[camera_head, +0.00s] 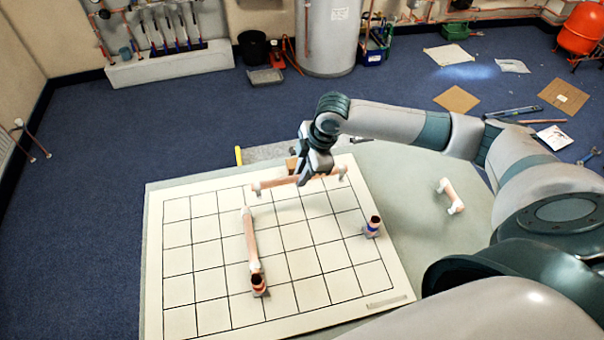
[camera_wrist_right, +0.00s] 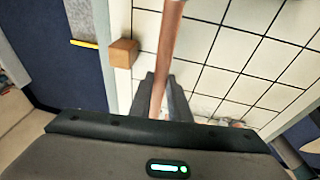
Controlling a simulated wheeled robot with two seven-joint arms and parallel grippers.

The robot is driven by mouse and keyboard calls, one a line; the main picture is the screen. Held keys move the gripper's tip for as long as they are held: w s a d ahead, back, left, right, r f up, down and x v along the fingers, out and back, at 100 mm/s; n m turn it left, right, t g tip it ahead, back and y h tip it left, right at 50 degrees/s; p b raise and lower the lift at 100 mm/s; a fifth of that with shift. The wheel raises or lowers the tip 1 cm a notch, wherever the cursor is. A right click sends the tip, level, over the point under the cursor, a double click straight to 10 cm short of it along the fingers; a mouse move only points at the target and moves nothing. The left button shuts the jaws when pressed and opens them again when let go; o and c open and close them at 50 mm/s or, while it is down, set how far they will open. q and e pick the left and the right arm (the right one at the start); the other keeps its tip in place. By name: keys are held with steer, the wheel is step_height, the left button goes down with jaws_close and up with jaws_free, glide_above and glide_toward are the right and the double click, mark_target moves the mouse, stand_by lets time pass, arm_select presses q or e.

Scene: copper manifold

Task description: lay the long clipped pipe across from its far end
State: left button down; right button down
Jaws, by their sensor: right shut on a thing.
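My right gripper (camera_head: 314,178) is shut on a copper pipe (camera_head: 279,183) with pale clip-like fittings at its ends. It holds the pipe near the far edge of the gridded white board (camera_head: 205,315), lying roughly left to right. In the right wrist view the pipe (camera_wrist_right: 168,45) runs between the two fingers (camera_wrist_right: 162,92). I cannot tell whether the pipe touches the board. Another copper pipe (camera_head: 251,240) lies on the board, running from near the held pipe's left end towards a red-banded fitting (camera_head: 259,287). My left gripper is not in view.
A blue-banded fitting (camera_head: 373,228) stands on the board's right side. A short pipe with white ends (camera_head: 450,197) lies on the table right of the board. A wooden block (camera_wrist_right: 124,52) sits at the board's far edge. The board's left squares are clear.

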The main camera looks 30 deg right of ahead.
steer(key=shift+f+b, duration=0.65)
steer(key=shift+f, duration=1.7)
steer(key=shift+f, duration=0.35)
steer(key=c, duration=1.6)
jaws_free()
step_height(320, 180, up, 9)
steer(key=p, duration=0.8)
steer(key=shift+p, duration=0.4)
